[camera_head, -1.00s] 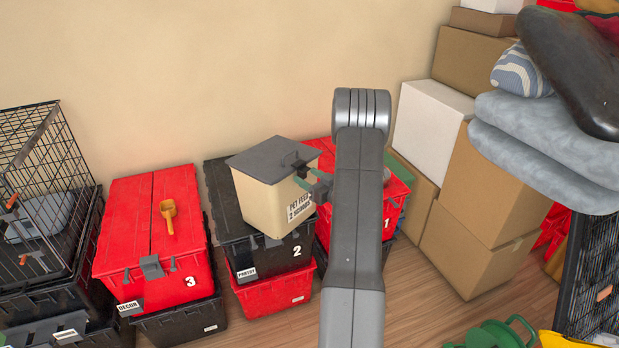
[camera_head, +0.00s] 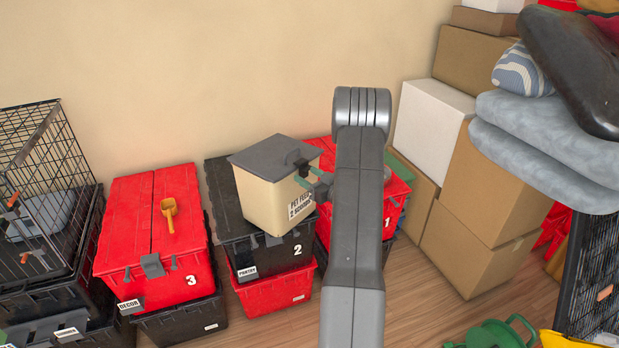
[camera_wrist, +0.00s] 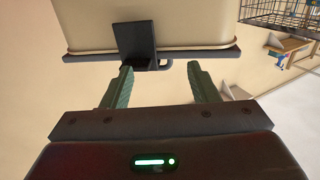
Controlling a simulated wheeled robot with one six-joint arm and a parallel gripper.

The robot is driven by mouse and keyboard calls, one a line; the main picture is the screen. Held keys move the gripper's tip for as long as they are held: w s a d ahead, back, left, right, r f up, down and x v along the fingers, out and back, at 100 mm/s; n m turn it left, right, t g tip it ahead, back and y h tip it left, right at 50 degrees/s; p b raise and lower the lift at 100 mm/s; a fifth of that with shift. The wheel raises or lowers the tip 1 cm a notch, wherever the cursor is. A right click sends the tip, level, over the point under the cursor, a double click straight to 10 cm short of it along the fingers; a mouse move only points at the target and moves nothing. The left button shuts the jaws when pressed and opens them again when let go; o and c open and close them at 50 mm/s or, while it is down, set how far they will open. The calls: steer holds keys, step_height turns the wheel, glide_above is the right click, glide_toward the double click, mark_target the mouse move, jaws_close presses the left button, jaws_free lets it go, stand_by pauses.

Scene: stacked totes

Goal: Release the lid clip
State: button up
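A cream pet-feed bin (camera_head: 275,200) with a dark grey lid (camera_head: 268,157) stands tilted-looking on the black tote numbered 2. A dark lid clip (camera_head: 302,162) is at the lid's front right edge. In the wrist view the clip (camera_wrist: 134,40) is a dark plate at the lid rim (camera_wrist: 210,53), overlapping the cream wall (camera_wrist: 195,22). My gripper (camera_head: 305,181) is at that edge, partly hidden behind my arm. In the wrist view my gripper (camera_wrist: 162,70) has its green fingers apart and nothing between them. The clip lies just beyond the tips, nearer the left finger.
The black tote (camera_head: 235,229) rests on a red one (camera_head: 272,296). Red tote 3 (camera_head: 125,235) carries an orange scoop (camera_head: 169,213). Red tote 1 (camera_head: 397,208) is behind my arm. A wire crate (camera_head: 45,180) stands left, cardboard boxes (camera_head: 470,240) right.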

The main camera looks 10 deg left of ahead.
steer(key=shift+d, duration=0.1)
steer(key=b+v, duration=0.4)
steer(key=v, duration=1.1)
steer(key=shift+s+d, duration=0.2)
steer(key=shift+d, duration=0.1)
stand_by(0.8)
steer(key=shift+b, duration=0.35)
steer(key=b+v, duration=0.1)
steer(key=v, duration=1.2)
steer(key=shift+s+d, duration=0.2)
steer(key=shift+d, duration=0.15)
steer(key=shift+a, duration=0.1)
steer(key=p+x, duration=0.1)
steer(key=x, duration=1.2)
steer(key=shift+w+a, duration=0.25)
